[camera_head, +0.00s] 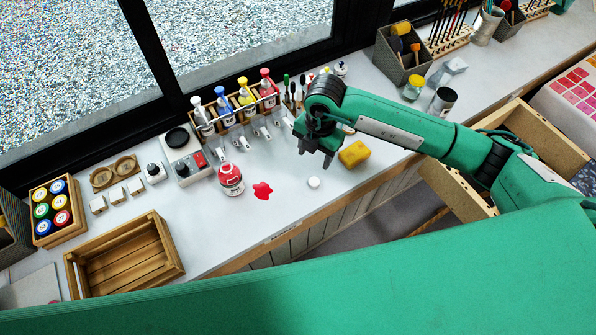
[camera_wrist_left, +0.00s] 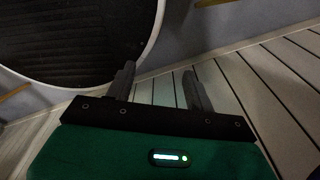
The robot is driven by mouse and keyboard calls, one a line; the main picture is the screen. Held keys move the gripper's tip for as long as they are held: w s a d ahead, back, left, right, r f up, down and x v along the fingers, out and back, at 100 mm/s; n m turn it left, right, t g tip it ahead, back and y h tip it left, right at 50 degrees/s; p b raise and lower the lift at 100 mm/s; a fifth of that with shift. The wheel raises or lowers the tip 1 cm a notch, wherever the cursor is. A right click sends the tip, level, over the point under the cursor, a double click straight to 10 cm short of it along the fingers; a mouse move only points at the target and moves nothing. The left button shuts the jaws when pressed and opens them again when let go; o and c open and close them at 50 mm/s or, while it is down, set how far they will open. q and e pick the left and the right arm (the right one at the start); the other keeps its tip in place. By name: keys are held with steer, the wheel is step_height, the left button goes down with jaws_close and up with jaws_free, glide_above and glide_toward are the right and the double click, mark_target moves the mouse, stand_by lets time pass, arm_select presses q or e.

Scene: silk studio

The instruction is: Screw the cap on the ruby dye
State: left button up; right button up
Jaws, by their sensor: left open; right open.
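The ruby dye bottle (camera_head: 231,179), with a red and white label, stands open-topped on the white counter in the head view. My right gripper (camera_head: 317,155) is open and empty above the counter, just beyond the cap and left of a yellow sponge. My left gripper (camera_wrist_left: 160,82) shows only in the left wrist view. It is open and empty, low down near grey slatted panels, away from the bottle and cap.
The yellow sponge (camera_head: 354,154) lies close to my right gripper. A rack of dye bottles (camera_head: 238,112) stands along the window. An empty wooden crate (camera_head: 128,256) is at the left, and an open drawer (camera_head: 455,187) juts out below the counter at right.

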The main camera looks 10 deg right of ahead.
steer(key=b, duration=0.5)
glide_above(314, 182)
steer(key=shift+h, duration=0.3)
steer(key=f, duration=0.7)
steer(key=shift+w+d+f, duration=0.25)
steer(key=shift+f, duration=0.05)
arm_select(q)
step_height(314, 182, down, 5)
steer(key=shift+f, duration=0.1)
arm_select(e)
steer(key=shift+f, duration=0.4)
arm_select(q)
steer(key=shift+s, duration=0.1)
arm_select(e)
steer(key=shift+f, duration=0.1)
steer(key=f+b, duration=0.1)
steer(key=f, duration=0.1)
steer(key=f+b, duration=0.2)
steer(key=f, duration=0.1)
steer(key=shift+s+a, duration=0.15)
steer(key=shift+a, duration=0.05)
arm_select(q)
step_height(314, 182, down, 3)
steer(key=shift+r, duration=0.1)
arm_select(e)
steer(key=c, duration=1.1)
